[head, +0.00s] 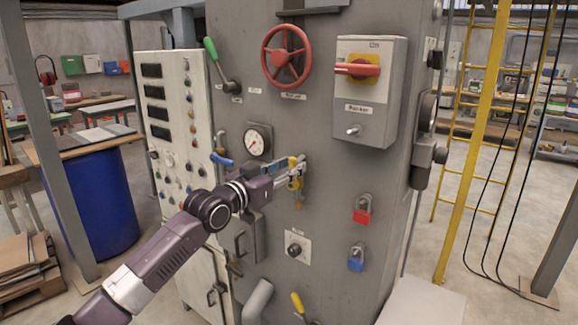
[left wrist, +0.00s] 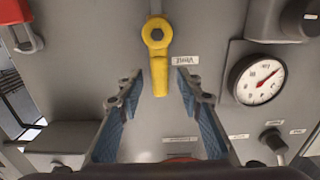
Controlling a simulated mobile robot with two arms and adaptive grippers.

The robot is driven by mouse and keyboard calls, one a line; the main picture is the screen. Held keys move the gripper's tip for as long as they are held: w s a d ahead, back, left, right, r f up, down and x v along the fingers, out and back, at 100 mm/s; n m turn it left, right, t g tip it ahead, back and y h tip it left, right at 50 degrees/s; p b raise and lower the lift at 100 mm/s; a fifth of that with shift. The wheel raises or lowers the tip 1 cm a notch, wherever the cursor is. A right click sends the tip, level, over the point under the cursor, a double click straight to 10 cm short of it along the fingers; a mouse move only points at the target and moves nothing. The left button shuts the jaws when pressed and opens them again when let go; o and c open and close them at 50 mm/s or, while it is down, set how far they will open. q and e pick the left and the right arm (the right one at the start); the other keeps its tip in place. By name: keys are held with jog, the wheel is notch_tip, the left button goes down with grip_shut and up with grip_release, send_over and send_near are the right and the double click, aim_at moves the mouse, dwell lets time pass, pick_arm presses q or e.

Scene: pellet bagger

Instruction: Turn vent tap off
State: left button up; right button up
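The vent tap (left wrist: 157,62) is a yellow lever on a round pivot on the grey panel, beside a label reading "Vent". In the left wrist view the lever hangs straight down from its pivot. My left gripper (left wrist: 155,100) is open, with one blue-padded finger on each side of the lever and visible gaps between. In the head view my left gripper (head: 294,172) is at the panel and partly hides the yellow tap (head: 297,184). My right gripper is not in view.
A pressure gauge (head: 259,139) and a blue lever (head: 221,159) are left of the tap. A red handwheel (head: 287,56) and a marker box (head: 368,95) are above. Red (head: 362,212) and blue (head: 356,258) padlocks hang at right. Another yellow lever (head: 298,303) is below.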

pick_arm(q)
jog(key=shift+c, duration=0.3)
grip_shut()
jog(key=shift+d, duration=0.1)
jog(key=s+d+f+m, duration=0.1)
jog(key=d+f+m, duration=0.1)
jog(key=m, duration=0.7)
jog(key=s+d+f+m+p, duration=0.1)
jog(key=s+d+f+m, duration=0.1)
jog(key=m, duration=0.7)
jog(key=shift+s+d+f, duration=0.15)
jog(key=shift+d+f, duration=0.05)
jog(key=shift+f, duration=0.65)
